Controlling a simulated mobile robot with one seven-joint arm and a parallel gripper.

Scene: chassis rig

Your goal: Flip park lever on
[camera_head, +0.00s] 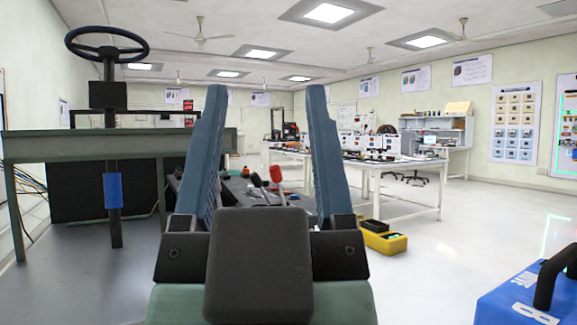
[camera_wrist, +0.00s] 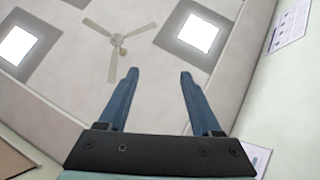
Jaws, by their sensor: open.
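My gripper (camera_head: 267,92) is open and empty, with its two blue fingers pointing up close to the head camera. It also shows in the wrist view (camera_wrist: 159,74), pointing at the ceiling. Between the fingers in the head view, farther back, a lever with a red knob (camera_head: 276,173) rises from the low dark rig. I cannot tell which one is the park lever. Their lower parts are partly hidden by my gripper. The gripper is apart from both.
A steering wheel (camera_head: 107,44) on a column stands at the left by a dark green frame (camera_head: 90,146). White worktables (camera_head: 405,170) stand behind to the right. A yellow bin (camera_head: 385,243) is on the floor, and a blue case (camera_head: 530,290) is at the right front. Floor between is clear.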

